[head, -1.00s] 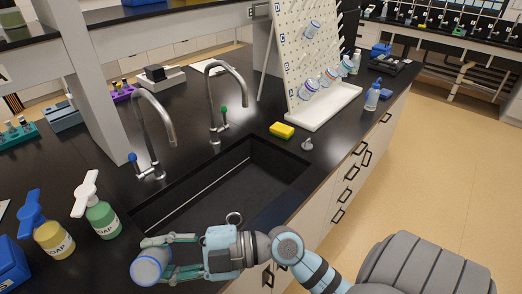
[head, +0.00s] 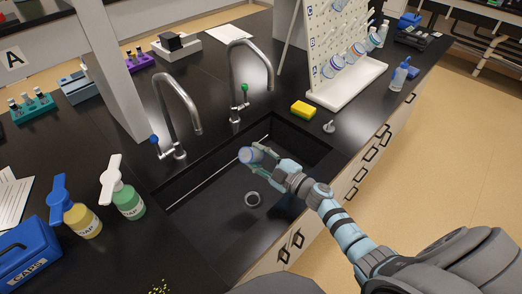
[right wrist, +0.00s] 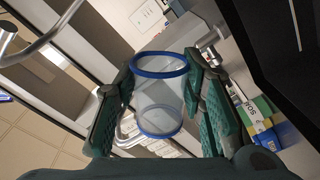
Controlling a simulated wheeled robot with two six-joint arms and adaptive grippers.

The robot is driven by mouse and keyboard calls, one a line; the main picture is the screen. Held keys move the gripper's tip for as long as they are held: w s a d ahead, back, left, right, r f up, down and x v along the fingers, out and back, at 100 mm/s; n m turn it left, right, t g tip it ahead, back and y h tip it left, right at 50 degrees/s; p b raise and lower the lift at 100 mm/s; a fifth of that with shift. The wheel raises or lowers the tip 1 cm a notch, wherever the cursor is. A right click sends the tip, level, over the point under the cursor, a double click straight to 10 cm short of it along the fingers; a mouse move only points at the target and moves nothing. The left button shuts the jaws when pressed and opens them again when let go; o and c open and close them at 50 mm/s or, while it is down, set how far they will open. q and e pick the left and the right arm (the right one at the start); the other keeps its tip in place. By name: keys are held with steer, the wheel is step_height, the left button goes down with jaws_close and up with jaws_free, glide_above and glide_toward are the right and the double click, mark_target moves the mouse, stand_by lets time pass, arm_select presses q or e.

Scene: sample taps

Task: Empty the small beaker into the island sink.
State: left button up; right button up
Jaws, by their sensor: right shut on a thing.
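The small beaker (head: 249,155) is clear with blue rings and lies tilted in my right gripper (head: 262,164), above the basin of the island sink (head: 215,212). In the right wrist view the beaker (right wrist: 160,95) sits between the two green fingers, which press on its sides. I cannot make out any liquid in it. The sink is a dark, sunken basin with a round drain (head: 252,199). My left gripper is out of view.
Soap bottles (head: 122,190) are at left. A yellow sponge (head: 303,109) and a pegboard rack (head: 340,90) are at right.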

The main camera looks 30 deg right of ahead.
steer(key=n+b, duration=0.3)
steer(key=n, duration=0.5)
steer(key=d+n+b, duration=0.1)
steer(key=n+b, duration=0.2)
steer(key=n, duration=0.5)
steer(key=n+h+b, duration=0.1)
steer(key=n+b, duration=0.2)
steer(key=n, duration=0.6)
steer(key=shift+w+d+f+b, duration=0.1)
steer(key=shift+d+f+b, duration=0.05)
steer(key=shift+f+b, duration=0.25)
